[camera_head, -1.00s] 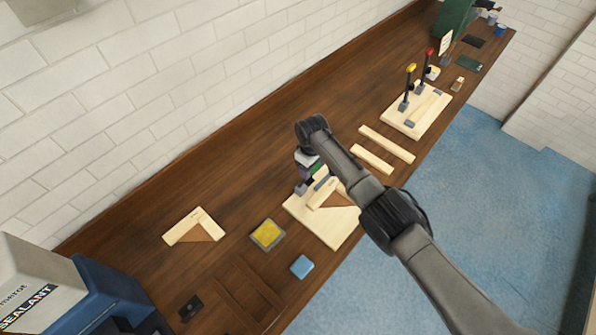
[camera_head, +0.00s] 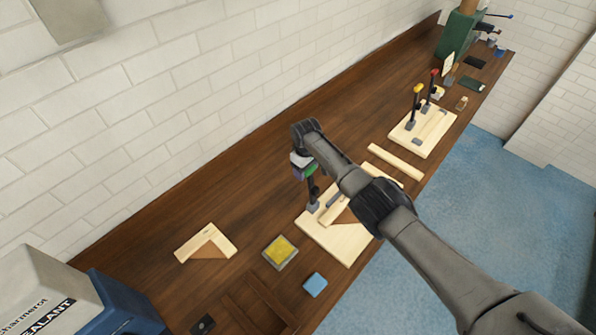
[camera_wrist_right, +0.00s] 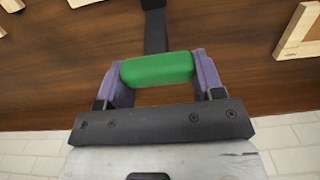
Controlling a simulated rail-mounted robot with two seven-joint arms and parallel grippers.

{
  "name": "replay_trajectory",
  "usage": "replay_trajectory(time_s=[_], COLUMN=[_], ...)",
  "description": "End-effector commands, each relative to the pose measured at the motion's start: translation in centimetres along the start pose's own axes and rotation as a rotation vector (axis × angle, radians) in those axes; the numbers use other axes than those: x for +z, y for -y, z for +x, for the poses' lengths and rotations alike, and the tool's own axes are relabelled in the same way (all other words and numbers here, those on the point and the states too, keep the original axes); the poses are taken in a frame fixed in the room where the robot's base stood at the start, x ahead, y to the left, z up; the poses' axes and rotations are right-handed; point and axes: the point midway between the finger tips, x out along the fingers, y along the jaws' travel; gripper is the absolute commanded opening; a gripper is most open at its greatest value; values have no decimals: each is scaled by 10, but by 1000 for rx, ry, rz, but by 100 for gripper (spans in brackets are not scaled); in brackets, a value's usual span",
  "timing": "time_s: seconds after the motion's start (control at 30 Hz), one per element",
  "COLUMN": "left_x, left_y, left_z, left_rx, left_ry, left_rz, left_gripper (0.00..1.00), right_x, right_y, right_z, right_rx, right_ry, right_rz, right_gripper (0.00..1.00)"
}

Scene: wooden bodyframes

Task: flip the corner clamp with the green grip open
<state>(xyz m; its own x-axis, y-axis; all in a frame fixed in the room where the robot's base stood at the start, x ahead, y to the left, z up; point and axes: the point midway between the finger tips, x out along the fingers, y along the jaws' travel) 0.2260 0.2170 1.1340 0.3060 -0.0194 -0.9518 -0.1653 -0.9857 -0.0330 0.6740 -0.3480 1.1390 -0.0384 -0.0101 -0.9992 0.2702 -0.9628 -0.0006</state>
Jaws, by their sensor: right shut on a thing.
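The corner clamp's green grip (camera_wrist_right: 157,68) lies crosswise between the two purple fingers of my right gripper (camera_wrist_right: 160,80), which is shut on it. In the head view the right gripper (camera_head: 304,170) is above the back-left corner of a pale board (camera_head: 345,250). The clamp's dark lever (camera_head: 313,190) stands nearly upright from its grey base (camera_head: 313,207) up to the gripper. Wooden frame pieces (camera_head: 333,210) lie on that board, partly hidden by my right arm. My left gripper is not in view.
A second board (camera_head: 430,140) carries upright clamps with yellow (camera_head: 418,88) and red (camera_head: 435,72) grips. A loose strip (camera_head: 395,162), an L-shaped wood piece (camera_head: 205,240), a yellow pad (camera_head: 280,250) and a blue block (camera_head: 315,285) lie on the bench. The brick wall is behind.

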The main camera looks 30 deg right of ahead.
Motion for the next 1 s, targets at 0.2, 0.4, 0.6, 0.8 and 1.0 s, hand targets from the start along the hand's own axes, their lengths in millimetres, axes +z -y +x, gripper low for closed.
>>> replay_trajectory(time_s=[0.2, 0.4, 0.6, 0.8, 1.0], left_x=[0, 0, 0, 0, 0], left_y=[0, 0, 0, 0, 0], left_z=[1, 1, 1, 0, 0], left_rx=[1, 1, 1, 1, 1], left_ry=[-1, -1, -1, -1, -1], left_rz=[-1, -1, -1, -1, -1], left_gripper=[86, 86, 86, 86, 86], right_x=[2, 3, 3, 2, 2], right_y=[-3, -3, -3, -3, -3], right_z=[5, 5, 4, 3, 0], right_rx=[1, 1, 1, 1, 1], right_ry=[0, 2, 2, 2, 1], right_rz=[5, 5, 5, 5, 5], right_gripper=[19, 19, 76, 87, 87])
